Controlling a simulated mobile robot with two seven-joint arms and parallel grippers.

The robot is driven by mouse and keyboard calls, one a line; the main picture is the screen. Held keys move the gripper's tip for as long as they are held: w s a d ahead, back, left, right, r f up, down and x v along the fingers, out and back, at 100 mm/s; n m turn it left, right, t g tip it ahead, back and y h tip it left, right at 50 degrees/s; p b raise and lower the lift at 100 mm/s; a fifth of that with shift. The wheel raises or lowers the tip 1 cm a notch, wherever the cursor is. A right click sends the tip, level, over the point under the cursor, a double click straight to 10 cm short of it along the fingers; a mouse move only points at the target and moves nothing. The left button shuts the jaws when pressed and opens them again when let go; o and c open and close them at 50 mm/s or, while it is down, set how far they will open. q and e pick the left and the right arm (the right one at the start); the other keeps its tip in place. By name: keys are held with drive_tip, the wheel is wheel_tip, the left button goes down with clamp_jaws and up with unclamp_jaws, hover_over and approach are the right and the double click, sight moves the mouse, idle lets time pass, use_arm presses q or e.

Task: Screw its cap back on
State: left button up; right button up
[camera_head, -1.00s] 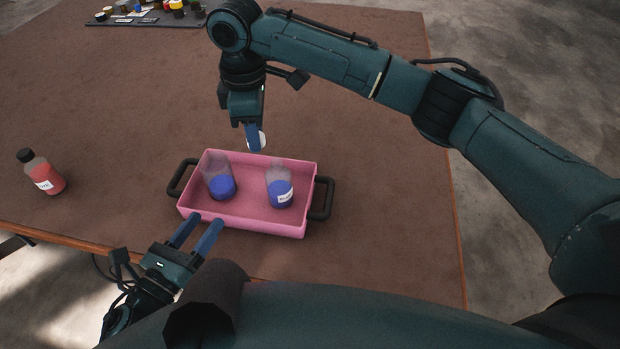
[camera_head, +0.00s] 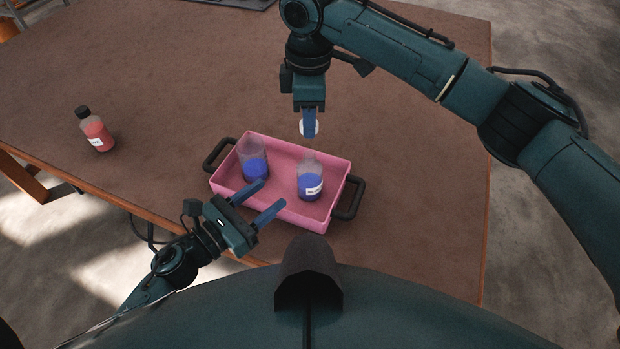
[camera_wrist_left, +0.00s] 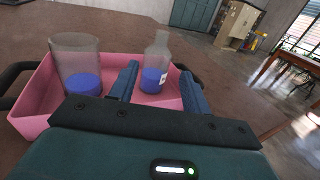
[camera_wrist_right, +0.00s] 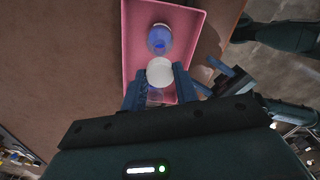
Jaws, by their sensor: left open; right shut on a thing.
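A clear bottle (camera_head: 310,181) with blue liquid and a white label stands uncapped in the right half of a pink tray (camera_head: 283,211). My right gripper (camera_head: 309,122) is shut on a white cap (camera_head: 309,129), held above and behind the tray. In the right wrist view the cap (camera_wrist_right: 160,71) shows between the fingers, with the bottle (camera_wrist_right: 159,40) beyond it. My left gripper (camera_head: 268,198) is open at the tray's front edge, its fingers pointing toward the bottle. In the left wrist view the bottle (camera_wrist_left: 154,68) stands between and beyond the fingers, apart from them.
A clear beaker (camera_head: 253,160) with blue liquid stands in the tray's left half. The tray has dark handles at both ends. A red bottle with a black cap (camera_head: 95,130) stands at the left on the brown table (camera_head: 160,85). The table between is clear.

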sight(305, 167)
use_arm(q)
drive_tip(key=x, duration=1.1)
drive_tip(key=shift+w+d, duration=0.1)
drive_tip(key=shift+d, duration=0.05)
clamp_jaws()
